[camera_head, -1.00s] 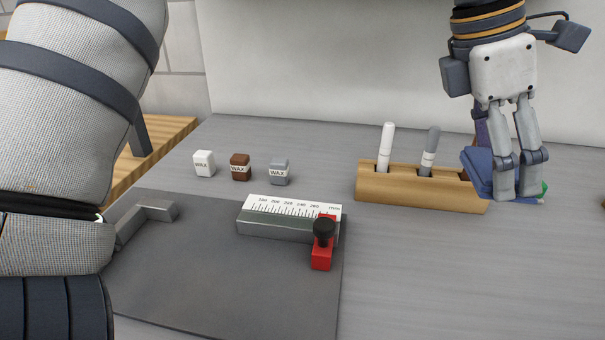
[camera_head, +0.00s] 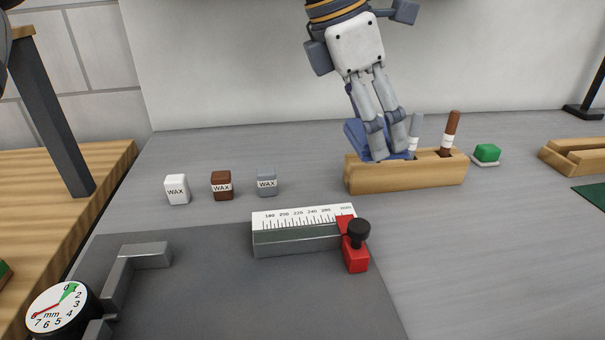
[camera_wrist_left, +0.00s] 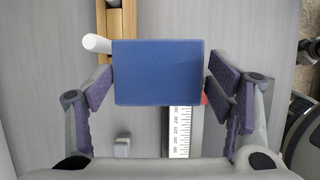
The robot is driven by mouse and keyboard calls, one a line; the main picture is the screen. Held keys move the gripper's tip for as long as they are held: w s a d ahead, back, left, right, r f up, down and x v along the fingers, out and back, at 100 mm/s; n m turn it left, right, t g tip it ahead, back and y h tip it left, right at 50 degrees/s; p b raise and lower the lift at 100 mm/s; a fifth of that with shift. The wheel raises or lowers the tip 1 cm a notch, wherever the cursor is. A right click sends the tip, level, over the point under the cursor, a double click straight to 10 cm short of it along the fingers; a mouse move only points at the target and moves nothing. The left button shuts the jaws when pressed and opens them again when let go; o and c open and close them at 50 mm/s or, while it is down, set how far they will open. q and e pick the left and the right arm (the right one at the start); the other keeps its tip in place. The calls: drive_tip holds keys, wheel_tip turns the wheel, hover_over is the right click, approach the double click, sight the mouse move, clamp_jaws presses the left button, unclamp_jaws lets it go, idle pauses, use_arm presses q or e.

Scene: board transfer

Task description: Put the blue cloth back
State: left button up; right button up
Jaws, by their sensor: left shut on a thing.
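The blue cloth (camera_head: 357,138), a folded block, is held in my left gripper (camera_head: 388,152). In the head view it shows behind and between the fingers, at the left part of the wooden pen holder (camera_head: 405,178); I cannot tell whether they touch. In the left wrist view the cloth (camera_wrist_left: 158,72) fills the space between the fingers (camera_wrist_left: 160,88). It hides part of the steel ruler stop (camera_wrist_left: 181,135) below. A white pen (camera_wrist_left: 97,43) shows beside its upper left corner. My right gripper is not in view.
A grey pen (camera_head: 415,132) and a brown pen (camera_head: 451,130) stand in the holder. A green block (camera_head: 487,153) sits to its right. Three wax blocks, including a brown one (camera_head: 222,185), stand left. A red clamp (camera_head: 354,250) is in front. Bare grey bench lies at front right.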

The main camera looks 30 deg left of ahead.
use_arm(q)
hover_over(315, 182)
drive_tip(key=s+d, duration=0.2)
drive_tip(key=d, duration=0.1)
wheel_tip(315, 182, down, 4)
drive_tip(key=a+f, duration=0.1)
drive_tip(key=f, duration=0.1)
drive_tip(key=a+f, duration=0.2)
drive_tip(key=f, duration=0.1)
drive_tip(key=w+a+f, duration=0.1)
drive_tip(key=f, duration=0.1)
drive_tip(key=shift+a+f, duration=0.15)
drive_tip(key=shift+f, duration=0.35)
drive_tip(key=shift+f, duration=0.15)
drive_tip(key=o, duration=1.1)
